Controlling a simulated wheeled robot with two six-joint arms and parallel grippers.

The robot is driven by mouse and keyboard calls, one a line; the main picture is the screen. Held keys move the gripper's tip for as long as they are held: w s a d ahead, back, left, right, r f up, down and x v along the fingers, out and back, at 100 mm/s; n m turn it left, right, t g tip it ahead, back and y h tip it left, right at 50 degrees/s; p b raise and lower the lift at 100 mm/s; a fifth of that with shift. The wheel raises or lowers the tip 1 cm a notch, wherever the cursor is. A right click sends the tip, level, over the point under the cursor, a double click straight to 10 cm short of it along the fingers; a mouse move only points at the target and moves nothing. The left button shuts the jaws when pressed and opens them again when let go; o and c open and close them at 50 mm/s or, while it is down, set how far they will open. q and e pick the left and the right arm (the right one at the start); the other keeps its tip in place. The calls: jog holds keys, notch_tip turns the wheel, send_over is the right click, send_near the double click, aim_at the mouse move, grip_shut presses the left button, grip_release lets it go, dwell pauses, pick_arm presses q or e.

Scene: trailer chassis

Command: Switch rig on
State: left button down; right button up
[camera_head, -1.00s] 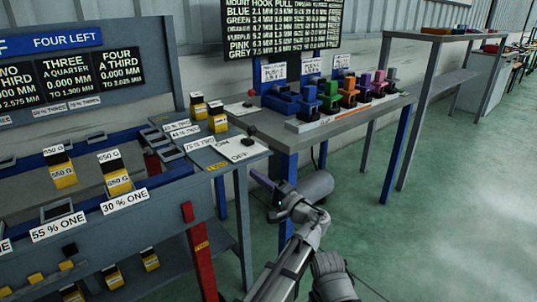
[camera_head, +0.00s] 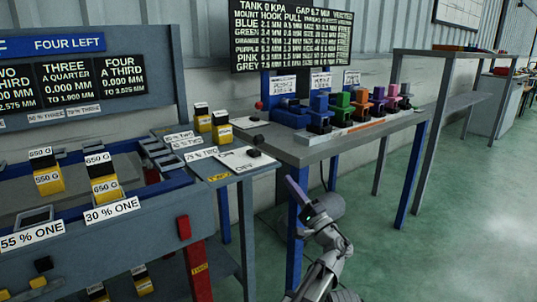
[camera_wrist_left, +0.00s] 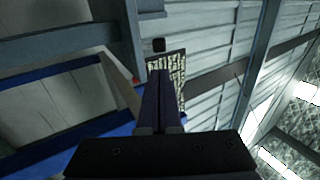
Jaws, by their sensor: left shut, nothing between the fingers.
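A white switch plate (camera_head: 240,161) lies on the grey side shelf at the right of the rig, with partly readable lettering that seems to include OFF. A small dark switch (camera_head: 254,152) stands on it, with a dark knob just above; which way it is set I cannot tell. My left gripper (camera_head: 292,188) is in front of the shelf, to the right of and lower than the plate, apart from it. Its fingers are together and empty, pointing up and left. They also show shut in the left wrist view (camera_wrist_left: 161,100). My right gripper is not seen.
A second lever with a red knob (camera_head: 259,105) stands farther back. The grey table (camera_head: 340,141) carries several coloured mounts below a black text board (camera_head: 290,35). Yellow-and-black weights (camera_head: 221,127) stand beside the plate. The green floor at right is clear.

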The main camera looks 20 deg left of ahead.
pick_arm(q)
jog(key=p, duration=0.6)
send_near(262, 139)
jog(key=x, duration=0.3)
jog(key=f+x, duration=0.1)
jog(key=x, duration=0.1)
jog(key=shift+w+a, duration=0.15)
jog(key=shift+a, duration=0.1)
jog(key=shift+p+x, duration=0.5)
jog(key=shift+x, duration=0.3)
jog(key=shift+f, duration=0.1)
